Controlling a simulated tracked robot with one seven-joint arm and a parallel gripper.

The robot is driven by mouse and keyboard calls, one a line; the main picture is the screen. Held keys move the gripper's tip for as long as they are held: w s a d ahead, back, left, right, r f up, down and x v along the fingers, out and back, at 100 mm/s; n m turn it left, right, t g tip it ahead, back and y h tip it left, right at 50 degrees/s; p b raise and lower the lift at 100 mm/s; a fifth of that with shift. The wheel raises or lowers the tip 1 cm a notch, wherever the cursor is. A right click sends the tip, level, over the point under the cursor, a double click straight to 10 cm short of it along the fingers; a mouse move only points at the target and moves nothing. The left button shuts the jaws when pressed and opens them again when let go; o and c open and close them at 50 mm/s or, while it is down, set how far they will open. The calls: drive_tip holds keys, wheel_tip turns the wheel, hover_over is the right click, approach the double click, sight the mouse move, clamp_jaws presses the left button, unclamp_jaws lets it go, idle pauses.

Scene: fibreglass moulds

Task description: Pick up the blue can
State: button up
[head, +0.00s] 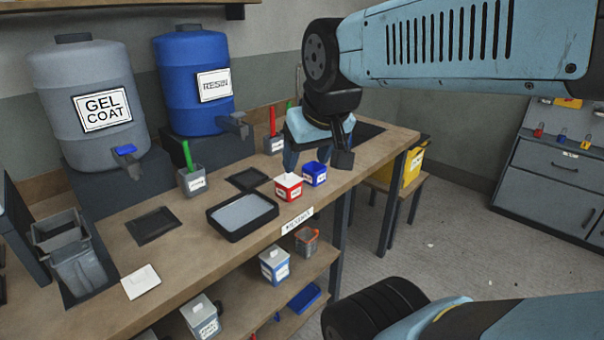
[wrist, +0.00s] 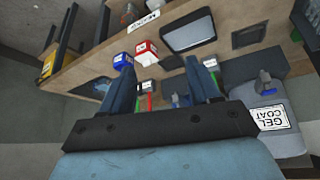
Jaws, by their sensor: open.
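The blue can (head: 314,175) stands on the workbench near its front edge, just right of a red can (head: 288,188); it has a white label. In the wrist view the blue can (wrist: 122,60) shows beyond the tip of the left finger, with the red can (wrist: 146,50) to its right. My gripper (head: 318,160) is open and empty. In the head view it hangs over the bench behind and above the two cans. In the wrist view my gripper (wrist: 163,68) has its fingers well apart, with no can between them.
A grey-filled tray (head: 243,213) lies left of the cans. Cups with green and red handles (head: 190,179) stand behind. Gel coat (head: 85,95) and resin (head: 193,80) barrels stand at the back. A shelf below holds a grey-blue can (head: 274,266). A yellow bin (head: 412,166) stands right of the bench.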

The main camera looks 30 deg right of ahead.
drive_tip(key=o, duration=0.7)
drive_tip(key=w+d+h, duration=0.1)
drive_tip(key=w+d, duration=0.2)
drive_tip(key=w, duration=0.1)
drive_tip(key=w+d+f+t, duration=0.1)
drive_tip(key=w+d, duration=0.2)
drive_tip(key=w, duration=0.1)
drive_tip(key=w+d+f+t+h, duration=0.1)
drive_tip(key=w+d, duration=0.2)
drive_tip(key=w, duration=0.2)
drive_tip(key=shift+f+h, duration=0.1)
drive_tip(key=shift+h, duration=0.2)
drive_tip(key=w+d+f+n+t, duration=0.25)
drive_tip(key=w+d+f, duration=0.25)
drive_tip(key=w+d, duration=0.45)
drive_tip(key=w+d+f+n+t+y, duration=0.2)
drive_tip(key=w+d+f+t+y, duration=0.15)
drive_tip(key=f, duration=0.55)
drive_tip(key=t+y, duration=0.3)
drive_tip(key=y, duration=0.3)
approach(308, 164)
drive_tip(key=shift+w+a+r+m, duration=0.25)
drive_tip(key=shift+w+a+r, duration=0.1)
drive_tip(key=shift+w, duration=0.1)
drive_tip(key=shift+f+x, duration=0.2)
drive_tip(key=shift+x, duration=1.3)
drive_tip(key=shift+f+x, duration=0.2)
drive_tip(key=shift+x, duration=1.35)
